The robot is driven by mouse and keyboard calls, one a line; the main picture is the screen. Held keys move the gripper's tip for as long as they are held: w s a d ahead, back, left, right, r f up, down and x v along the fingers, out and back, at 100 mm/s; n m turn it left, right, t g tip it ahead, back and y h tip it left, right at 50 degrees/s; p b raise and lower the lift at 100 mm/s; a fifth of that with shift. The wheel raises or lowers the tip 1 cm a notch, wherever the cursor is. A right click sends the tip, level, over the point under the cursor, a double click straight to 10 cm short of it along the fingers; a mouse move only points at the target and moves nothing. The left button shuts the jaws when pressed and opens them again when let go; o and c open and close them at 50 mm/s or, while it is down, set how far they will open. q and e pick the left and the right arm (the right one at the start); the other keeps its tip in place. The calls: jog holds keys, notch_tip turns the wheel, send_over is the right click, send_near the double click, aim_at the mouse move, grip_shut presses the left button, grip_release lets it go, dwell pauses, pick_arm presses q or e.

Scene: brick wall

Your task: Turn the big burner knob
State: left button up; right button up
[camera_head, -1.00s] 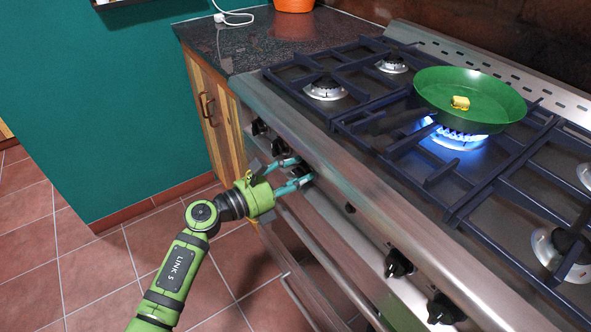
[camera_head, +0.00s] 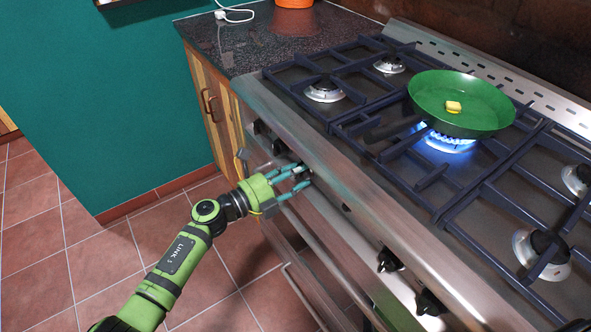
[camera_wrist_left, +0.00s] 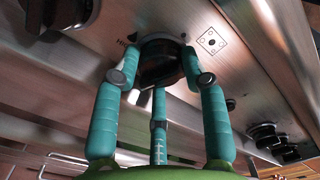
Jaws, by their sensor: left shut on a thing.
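My left gripper (camera_head: 302,177) is at the front panel of the stove, with its teal fingers shut around a dark burner knob (camera_wrist_left: 161,68). In the left wrist view the fingers (camera_wrist_left: 160,84) sit on either side of this knob, with a third finger below it. In the head view the fingers hide most of the knob. A small burner diagram shows on the panel beside it. The centre burner has a blue flame (camera_head: 447,143) under a green pan (camera_head: 440,105) holding a yellow piece (camera_head: 454,107). My right gripper is out of view.
Other knobs (camera_head: 389,260) line the front panel on both sides of the held one. A steel front rail (camera_head: 370,215) runs above the panel. A dark counter (camera_head: 262,45) and wooden cabinet stand at left. The tiled floor is clear.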

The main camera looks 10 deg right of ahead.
pick_arm(q)
jog(key=shift+w+r+n, duration=0.2)
jog(key=shift+r+n, duration=0.1)
jog(key=shift+r, duration=0.3)
jog(key=shift+n, duration=0.6)
jog(key=o, duration=1.1)
jog(key=shift+f, duration=0.1)
jog(key=shift+c, duration=0.2)
jog(key=shift+o, duration=0.4)
jog(key=shift+f, duration=0.25)
